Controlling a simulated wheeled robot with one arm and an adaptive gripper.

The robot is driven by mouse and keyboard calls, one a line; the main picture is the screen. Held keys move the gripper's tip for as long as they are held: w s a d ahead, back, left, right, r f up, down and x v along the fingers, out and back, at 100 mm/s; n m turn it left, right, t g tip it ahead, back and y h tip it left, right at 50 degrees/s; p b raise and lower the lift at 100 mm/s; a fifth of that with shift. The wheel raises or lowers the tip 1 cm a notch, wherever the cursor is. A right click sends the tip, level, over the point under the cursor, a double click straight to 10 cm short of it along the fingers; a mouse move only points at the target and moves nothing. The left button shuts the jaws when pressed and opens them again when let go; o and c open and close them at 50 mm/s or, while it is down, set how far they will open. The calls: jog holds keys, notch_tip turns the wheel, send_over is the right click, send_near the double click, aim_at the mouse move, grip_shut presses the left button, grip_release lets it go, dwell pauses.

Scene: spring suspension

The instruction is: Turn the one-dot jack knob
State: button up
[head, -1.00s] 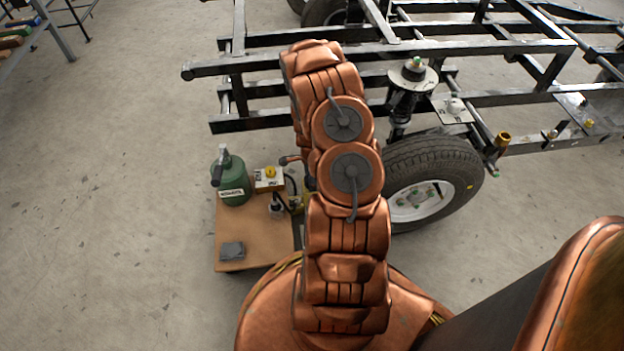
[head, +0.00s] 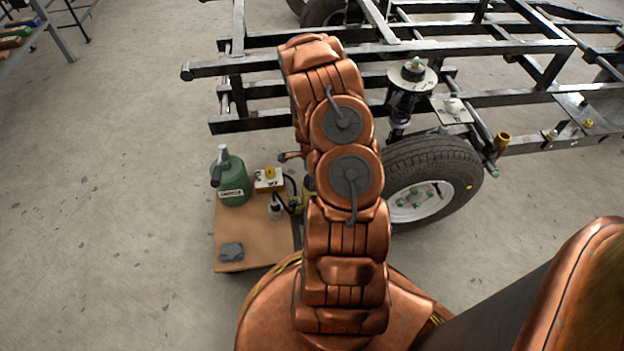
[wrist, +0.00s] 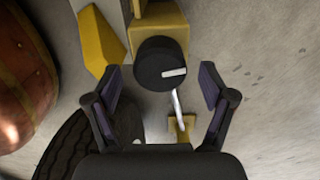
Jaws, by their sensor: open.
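In the wrist view a round black knob (wrist: 155,72) with a white bar mark sits on a yellow body (wrist: 160,25). No dot shows on it, so I cannot tell if it is the one-dot knob. My gripper (wrist: 161,68) is open, one finger on each side of the knob in the picture. Visible gaps separate the fingers from it; how far the fingers reach along it is unclear. A pale rod runs below the knob to a small yellow block (wrist: 182,128). In the head view my arm hides the gripper and the knob.
A tire (wrist: 75,140) lies lower left in the wrist view. The head view shows the wheel (head: 435,180), black frame (head: 290,60), and a board (head: 262,240) holding a green bottle (head: 233,182) and a control box with a yellow knob (head: 269,173). Open floor lies left.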

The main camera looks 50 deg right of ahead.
notch_tip(320, 180, up, 10)
dwell(0.6)
